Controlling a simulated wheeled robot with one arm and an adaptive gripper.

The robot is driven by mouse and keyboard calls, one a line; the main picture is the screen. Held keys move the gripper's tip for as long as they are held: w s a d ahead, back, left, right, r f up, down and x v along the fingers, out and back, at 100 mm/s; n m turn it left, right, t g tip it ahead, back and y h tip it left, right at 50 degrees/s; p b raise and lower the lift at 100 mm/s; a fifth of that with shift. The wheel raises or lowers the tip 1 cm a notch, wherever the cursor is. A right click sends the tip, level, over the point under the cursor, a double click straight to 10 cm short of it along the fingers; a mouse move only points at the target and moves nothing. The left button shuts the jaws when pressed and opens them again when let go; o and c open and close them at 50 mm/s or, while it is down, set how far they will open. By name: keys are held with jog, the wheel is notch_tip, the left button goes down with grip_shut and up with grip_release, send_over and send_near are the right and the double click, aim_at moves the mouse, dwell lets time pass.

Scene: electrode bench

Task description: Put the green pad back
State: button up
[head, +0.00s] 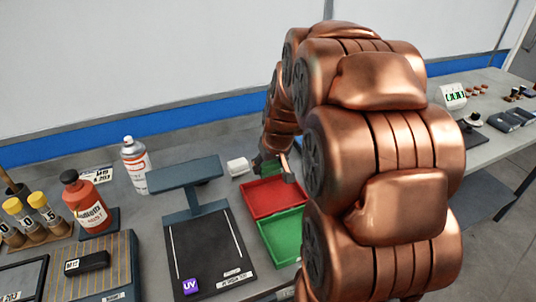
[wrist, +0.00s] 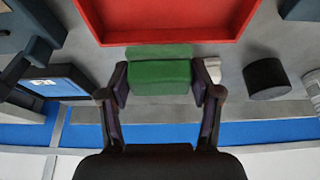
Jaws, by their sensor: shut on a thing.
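My gripper (head: 274,172) is shut on the green pad (wrist: 158,77), with one finger on each side of it in the wrist view. The pad is a plain green block; a small part of it (head: 270,169) shows in the head view. It is held at the back edge of the red tray (head: 275,197). The red tray also fills the top of the wrist view (wrist: 170,22) and looks empty. The green tray (head: 283,237) lies in front of the red one, empty where I see it. My arm hides its right side.
A dark stand with a UV label (head: 210,250) is left of the trays. A spray can (head: 134,165), a red bottle (head: 86,203) and yellow-capped vials (head: 32,218) stand further left. A black cylinder (wrist: 265,78) is near the pad.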

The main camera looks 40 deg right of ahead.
jog(key=w+d, duration=0.1)
jog(key=w, duration=0.1)
jog(key=w+d, duration=0.2)
jog(key=w+d+f+p, duration=0.1)
jog(key=w+d, duration=0.1)
jog(key=w, duration=0.1)
jog(key=shift+w+d, duration=0.1)
jog(key=shift+d, duration=0.05)
jog(key=shift+w+f+p, duration=0.1)
jog(key=shift+f+p, duration=0.35)
jog(key=shift+f, duration=1.25)
jog(key=shift+f, duration=0.25)
jog(key=o, duration=1.2)
jog(key=shift+r, duration=0.1)
jog(key=shift+r, duration=0.1)
jog(key=b+v, duration=0.1)
jog(key=v, duration=1.1)
